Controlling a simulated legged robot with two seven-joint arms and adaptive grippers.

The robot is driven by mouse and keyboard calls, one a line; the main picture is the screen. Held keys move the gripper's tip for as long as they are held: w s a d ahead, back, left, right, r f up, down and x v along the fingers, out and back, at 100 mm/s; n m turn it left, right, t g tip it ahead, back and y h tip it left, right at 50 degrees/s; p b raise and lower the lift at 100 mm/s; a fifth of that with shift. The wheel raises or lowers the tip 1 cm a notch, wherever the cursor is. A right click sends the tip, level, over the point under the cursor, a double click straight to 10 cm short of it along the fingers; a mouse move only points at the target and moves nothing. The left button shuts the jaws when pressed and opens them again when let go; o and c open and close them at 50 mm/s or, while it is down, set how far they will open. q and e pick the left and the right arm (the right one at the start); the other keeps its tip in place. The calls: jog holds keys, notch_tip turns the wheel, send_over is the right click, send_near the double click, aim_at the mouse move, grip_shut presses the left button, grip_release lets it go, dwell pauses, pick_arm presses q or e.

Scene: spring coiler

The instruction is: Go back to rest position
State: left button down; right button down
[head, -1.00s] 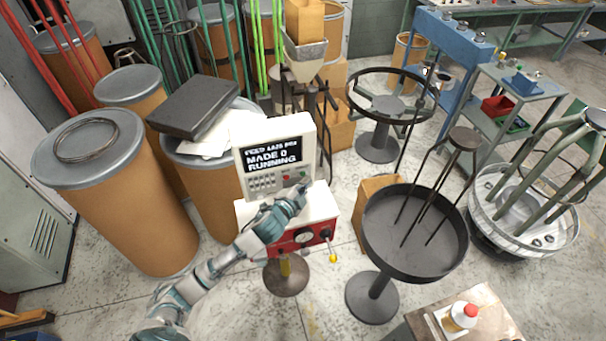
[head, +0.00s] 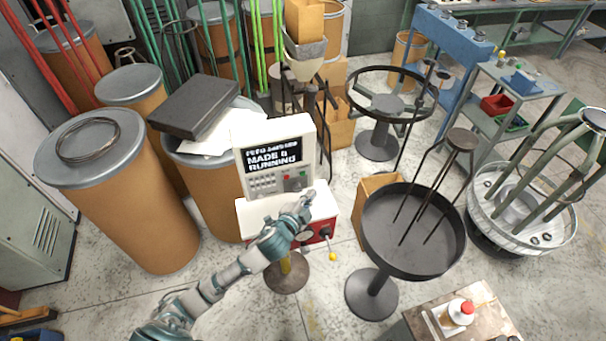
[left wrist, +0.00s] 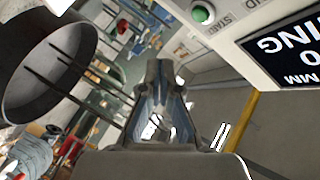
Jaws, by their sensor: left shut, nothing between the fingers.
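My left arm reaches in from the bottom left of the head view. Its gripper (head: 303,204) is in front of the lower right of the control panel (head: 268,160), over the white-topped red box (head: 322,222). In the left wrist view my left gripper (left wrist: 158,75) is shut and empty. The green START button (left wrist: 202,13) and part of the screen (left wrist: 290,50) show beyond it at the upper right. My right gripper is not in clear view.
A dark round pan on a stand (head: 415,230) is to the right. Large brown drums (head: 125,210) stand to the left. A small table (head: 480,318) with a red-capped bottle (head: 459,312) is at the lower right. Grey floor shows between the stands.

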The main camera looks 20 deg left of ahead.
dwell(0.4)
pick_arm(q)
jog(key=s+a+f+n+g+y, duration=0.15)
jog(key=s+f+n+g, duration=0.25)
jog(key=s+f, duration=0.45)
jog(key=s+a+f+n+g, duration=0.2)
jog(key=s+f+n+g, duration=0.25)
jog(key=s, duration=0.75)
jog(key=s+a+f+n+g+y, duration=0.1)
jog(key=s+a+f+n+g, duration=0.15)
jog(key=s+f, duration=0.65)
jog(key=s+f+g+b, duration=0.1)
jog(key=s+f+g, duration=0.15)
jog(key=f, duration=2.15)
jog(key=s+a+f+b, duration=0.1)
jog(key=s+a+f, duration=0.2)
jog(key=s+f, duration=1.4)
jog(key=shift+s+f+g, duration=0.3)
jog(key=shift+s+g, duration=0.05)
jog(key=shift+s, duration=0.45)
